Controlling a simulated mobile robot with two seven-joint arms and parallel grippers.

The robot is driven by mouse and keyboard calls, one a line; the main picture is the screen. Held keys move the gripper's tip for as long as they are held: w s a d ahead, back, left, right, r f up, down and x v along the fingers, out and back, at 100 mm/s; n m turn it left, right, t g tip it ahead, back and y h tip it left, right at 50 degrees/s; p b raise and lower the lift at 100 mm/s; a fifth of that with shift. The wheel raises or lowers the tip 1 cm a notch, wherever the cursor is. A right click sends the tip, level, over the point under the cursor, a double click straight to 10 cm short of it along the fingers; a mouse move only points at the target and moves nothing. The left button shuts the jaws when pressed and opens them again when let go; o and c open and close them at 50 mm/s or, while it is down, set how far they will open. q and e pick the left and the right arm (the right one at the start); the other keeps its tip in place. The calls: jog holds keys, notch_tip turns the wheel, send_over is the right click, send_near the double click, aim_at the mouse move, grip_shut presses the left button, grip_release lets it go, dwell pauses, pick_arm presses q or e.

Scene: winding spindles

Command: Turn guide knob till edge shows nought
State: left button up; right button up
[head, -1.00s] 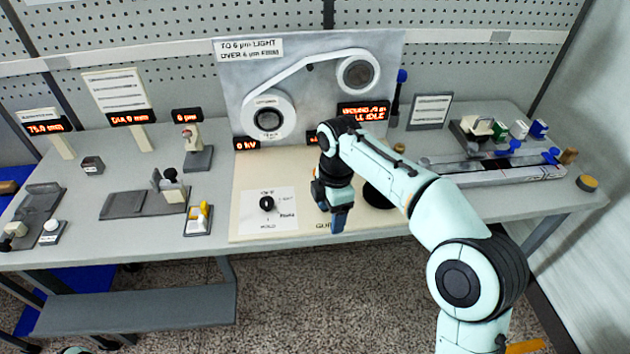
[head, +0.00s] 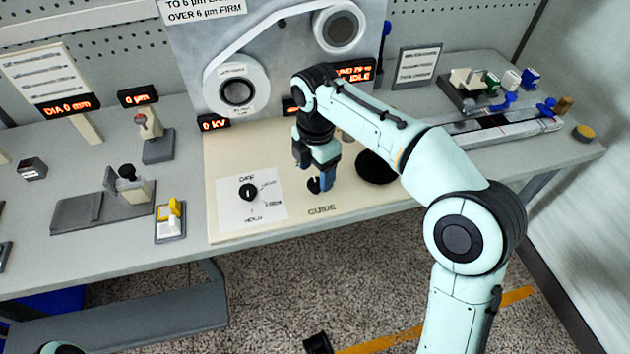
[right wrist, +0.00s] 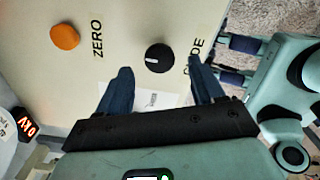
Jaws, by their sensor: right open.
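The guide knob (right wrist: 158,57) is a black round knob with a white pointer line, beside the printed word GUIDE. In the head view the knob (head: 314,185) is partly hidden by my right gripper (head: 319,180). In the right wrist view my right gripper (right wrist: 160,72) is open, with its blue fingers apart on either side of the knob's near side; I cannot tell whether they touch it. A small red readout (head: 290,107) behind my right arm is mostly covered and unreadable. Part of my left arm with blue fingers (right wrist: 238,60) shows at the right of the wrist view.
An orange button (right wrist: 65,37) labelled ZERO lies beside the knob. A black selector knob (head: 249,192) on a white plate stands left of my gripper. A readout (head: 213,123) shows 0 kV. A black disc (head: 376,168) lies to the right. The panel's front edge is close.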

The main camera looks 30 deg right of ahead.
aim_at(316, 183)
jog(key=shift+f+b, duration=0.3)
jog(key=shift+f, duration=1.3)
jog(key=c, duration=1)
jog(key=shift+c, duration=0.2)
